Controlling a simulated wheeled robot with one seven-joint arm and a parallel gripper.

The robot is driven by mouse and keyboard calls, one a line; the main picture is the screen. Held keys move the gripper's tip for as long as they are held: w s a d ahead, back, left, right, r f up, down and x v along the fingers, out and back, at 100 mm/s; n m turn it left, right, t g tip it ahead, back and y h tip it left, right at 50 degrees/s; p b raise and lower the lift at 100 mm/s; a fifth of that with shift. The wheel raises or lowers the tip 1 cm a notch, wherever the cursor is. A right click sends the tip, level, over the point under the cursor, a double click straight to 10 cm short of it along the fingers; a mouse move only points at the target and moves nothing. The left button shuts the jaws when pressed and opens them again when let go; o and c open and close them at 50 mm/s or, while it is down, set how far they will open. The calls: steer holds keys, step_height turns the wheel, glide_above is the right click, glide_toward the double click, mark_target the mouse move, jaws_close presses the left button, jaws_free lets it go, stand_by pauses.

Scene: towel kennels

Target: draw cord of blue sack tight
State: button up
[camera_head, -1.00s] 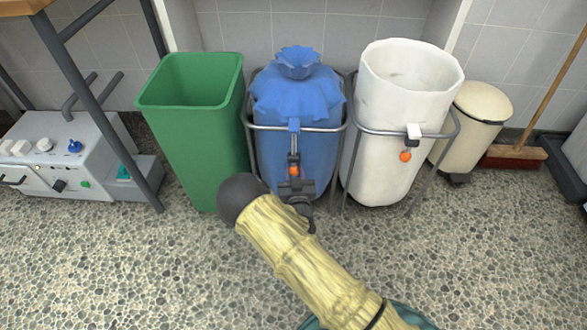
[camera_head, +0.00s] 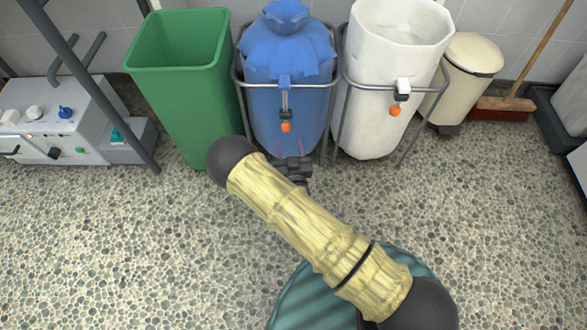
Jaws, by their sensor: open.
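The blue sack (camera_head: 286,62) stands upright in a metal frame, its top gathered into a closed, ruffled neck (camera_head: 287,14). Its cord (camera_head: 286,103) hangs from a blue tab at the front rim, through a dark piece, to an orange ball (camera_head: 286,127). The ball hangs free. My gripper (camera_head: 290,155) is open and empty, just below the ball and apart from it in the picture. Its fingers are thin and hard to make out against the lower sack.
A green bin (camera_head: 185,90) stands left of the sack. An open white sack (camera_head: 375,110) with a shorter cord and orange ball (camera_head: 394,110) is at right. Beyond are a cream pedal bin (camera_head: 468,75) and broom (camera_head: 505,105). The pebbled floor in front is clear.

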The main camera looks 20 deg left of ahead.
steer(key=p+v, duration=0.3)
steer(key=v, duration=0.7)
steer(key=shift+f, duration=0.1)
steer(key=w+d+r+m+g+h+p, duration=0.35)
steer(key=w+d+r, duration=0.2)
steer(key=r, duration=0.25)
steer(key=w+d+r+m+g+h+p, duration=0.2)
steer(key=w+d+r+m+g+h, duration=0.15)
steer(key=w+r, duration=0.35)
steer(key=s+d+r+n+g+p, duration=0.1)
steer(key=s+d+r+g+p, duration=0.25)
steer(key=s+d+r, duration=0.7)
steer(key=s+d+r+n+g+p, duration=0.2)
steer(key=s+d+r+g, duration=0.35)
steer(key=r, duration=0.75)
step_height(320, 180, up, 37)
steer(key=d+t+p, duration=0.2)
steer(key=p, duration=3.5)
steer(key=shift+s+f, duration=0.2)
steer(key=shift+s, duration=0.1)
